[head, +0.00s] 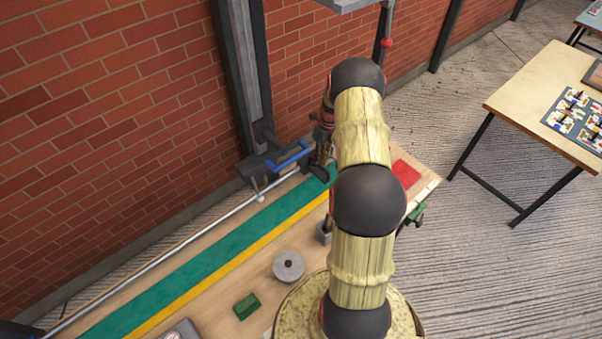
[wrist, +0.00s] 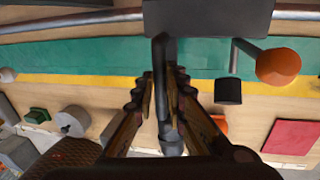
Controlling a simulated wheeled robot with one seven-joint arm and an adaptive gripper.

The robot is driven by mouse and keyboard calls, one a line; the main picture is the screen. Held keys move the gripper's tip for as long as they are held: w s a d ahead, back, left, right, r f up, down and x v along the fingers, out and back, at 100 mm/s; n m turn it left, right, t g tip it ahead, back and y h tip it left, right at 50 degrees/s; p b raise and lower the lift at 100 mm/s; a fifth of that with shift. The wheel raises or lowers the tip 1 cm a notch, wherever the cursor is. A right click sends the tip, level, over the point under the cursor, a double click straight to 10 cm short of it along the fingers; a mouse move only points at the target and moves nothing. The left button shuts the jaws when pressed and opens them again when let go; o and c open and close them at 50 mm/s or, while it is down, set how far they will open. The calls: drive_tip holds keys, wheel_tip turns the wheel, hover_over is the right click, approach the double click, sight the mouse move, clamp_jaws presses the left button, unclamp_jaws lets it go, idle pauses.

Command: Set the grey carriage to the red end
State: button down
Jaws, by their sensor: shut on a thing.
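The grey carriage (head: 256,168) sits on a long metal rod along the back of the bench, at the foot of a grey upright. In the wrist view it is the dark grey block (wrist: 208,17) at the top, with a dark bar (wrist: 160,60) coming from it. My gripper (wrist: 164,82) has its fingers on either side of this bar and is shut on it. In the head view my gripper (head: 322,150) is partly hidden by my arm, near a blue bar. A red patch (head: 405,173) lies at the bench's right end; it also shows in the wrist view (wrist: 292,137).
An orange knob (wrist: 278,66) on a stem and a dark block (wrist: 228,92) stand to the right of my fingers. A round grey weight (head: 288,266) and a green block (head: 246,306) lie on the bench front. A brick wall (head: 90,120) stands behind.

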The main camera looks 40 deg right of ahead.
drive_tip(key=d+b, duration=0.2)
drive_tip(key=d, duration=1.2)
drive_tip(key=shift+s, duration=0.4)
drive_tip(key=shift+r, duration=0.15)
drive_tip(key=c, duration=1.9)
unclamp_jaws()
drive_tip(key=shift+d, duration=0.15)
drive_tip(key=shift+o, duration=0.5)
wheel_tip(320, 180, up, 7)
drive_tip(key=d, duration=0.1)
drive_tip(key=shift+d, duration=0.15)
